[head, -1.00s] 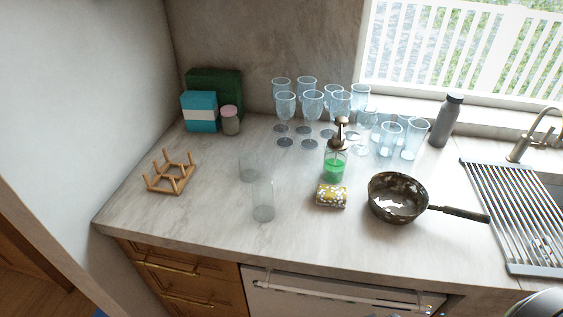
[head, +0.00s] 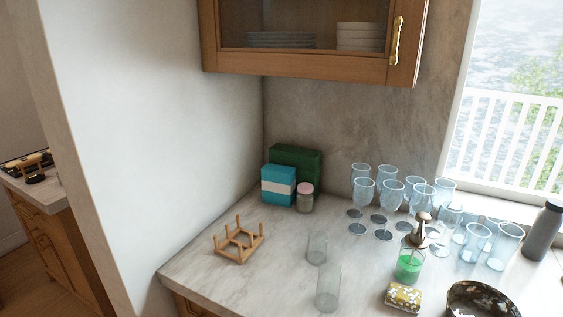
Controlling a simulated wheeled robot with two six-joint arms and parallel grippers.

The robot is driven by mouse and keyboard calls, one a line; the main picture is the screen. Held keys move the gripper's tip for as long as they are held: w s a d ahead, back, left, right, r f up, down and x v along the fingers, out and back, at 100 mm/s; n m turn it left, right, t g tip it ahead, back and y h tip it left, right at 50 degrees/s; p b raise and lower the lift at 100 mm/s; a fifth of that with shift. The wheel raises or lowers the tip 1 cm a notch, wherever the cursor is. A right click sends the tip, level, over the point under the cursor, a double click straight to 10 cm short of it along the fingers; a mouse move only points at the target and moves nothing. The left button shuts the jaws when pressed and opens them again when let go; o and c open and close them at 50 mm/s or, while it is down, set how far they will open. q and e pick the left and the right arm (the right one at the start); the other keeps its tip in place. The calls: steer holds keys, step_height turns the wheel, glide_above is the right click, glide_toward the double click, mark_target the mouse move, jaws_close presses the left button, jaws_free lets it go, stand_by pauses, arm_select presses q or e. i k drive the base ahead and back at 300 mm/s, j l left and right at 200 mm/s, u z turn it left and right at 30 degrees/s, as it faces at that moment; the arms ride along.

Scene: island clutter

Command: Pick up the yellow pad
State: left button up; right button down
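The yellow pad (head: 403,297) is a small block with a white pattern on its yellow top. It lies flat on the counter near the bottom edge of the head view, in front of the green soap dispenser (head: 410,262) and left of the dark pan (head: 480,301). Nothing covers it. Neither of my grippers is in view.
Two clear tumblers (head: 328,289) stand left of the pad. Several stemmed glasses (head: 391,196) crowd behind the dispenser. A wooden rack (head: 239,240) and a blue box (head: 278,185) stand further left. A wall cabinet (head: 310,62) hangs above. A grey bottle (head: 543,231) stands at right.

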mark_target(407, 298)
steer(key=z, duration=1.6)
steer(key=i+z, duration=0.2)
steer(key=i, duration=0.3)
steer(key=l+u, duration=0.2)
steer(key=l, duration=0.25)
steer(key=k+l+u, duration=0.15)
steer(key=l, duration=0.25)
steer(key=l+u, duration=0.2)
steer(key=l, duration=0.2)
steer(key=k+l+u, duration=0.15)
steer(key=l, duration=0.25)
steer(key=k+l+u, duration=0.2)
steer(key=l, duration=0.2)
